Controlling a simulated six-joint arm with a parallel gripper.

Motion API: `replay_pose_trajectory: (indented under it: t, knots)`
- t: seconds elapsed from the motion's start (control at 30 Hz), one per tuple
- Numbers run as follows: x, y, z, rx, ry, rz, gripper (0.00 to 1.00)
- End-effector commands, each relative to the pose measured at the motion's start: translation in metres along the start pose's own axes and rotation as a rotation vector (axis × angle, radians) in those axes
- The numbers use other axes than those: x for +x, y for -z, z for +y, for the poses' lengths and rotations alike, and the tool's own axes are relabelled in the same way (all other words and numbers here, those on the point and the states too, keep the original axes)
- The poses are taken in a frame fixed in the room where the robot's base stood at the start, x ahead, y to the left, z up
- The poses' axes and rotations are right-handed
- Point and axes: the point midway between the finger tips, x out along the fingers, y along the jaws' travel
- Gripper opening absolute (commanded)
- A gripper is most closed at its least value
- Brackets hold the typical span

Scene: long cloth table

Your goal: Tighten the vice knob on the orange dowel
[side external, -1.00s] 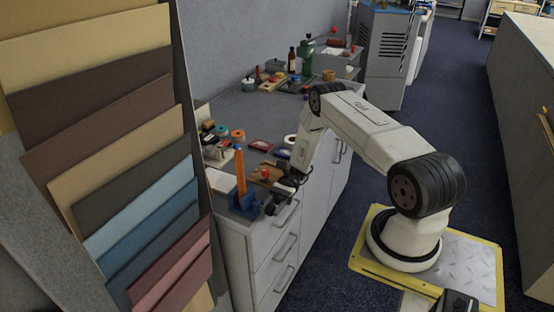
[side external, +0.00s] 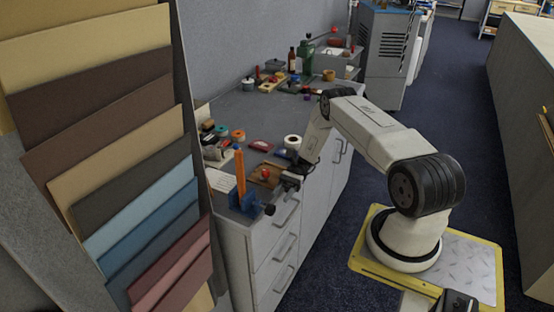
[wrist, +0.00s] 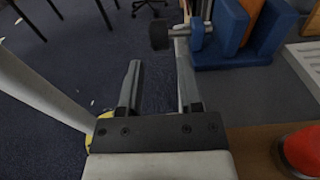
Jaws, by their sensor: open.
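The blue vice (side external: 244,203) stands at the near corner of the bench, with the orange dowel (side external: 240,172) upright between its jaws. Its black knob (side external: 270,210) sticks out to the right over the bench edge. In the wrist view, the knob (wrist: 159,36) is ahead of the fingertips, on a short metal screw from the blue vice (wrist: 228,30); only part of the dowel (wrist: 251,12) shows there. My gripper (wrist: 158,68) is open and empty, its fingers apart and not touching the knob. In the side view my gripper (side external: 288,180) is just beyond the knob.
A red ball (side external: 265,173) on a brown board is close to my gripper; it also shows in the wrist view (wrist: 302,150). The floor beside the bench is clear.

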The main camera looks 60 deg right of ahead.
Motion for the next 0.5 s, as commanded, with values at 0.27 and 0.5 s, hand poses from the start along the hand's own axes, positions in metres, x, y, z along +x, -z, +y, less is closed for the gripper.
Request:
replay_pose_trajectory:
  t: [0.27, 0.5]
  knots:
    - [-0.017, 0.000, 0.000, 0.000, 0.000, 0.000, 0.46]
    - [-0.019, 0.000, 0.000, 0.001, -0.001, -0.001, 0.46]
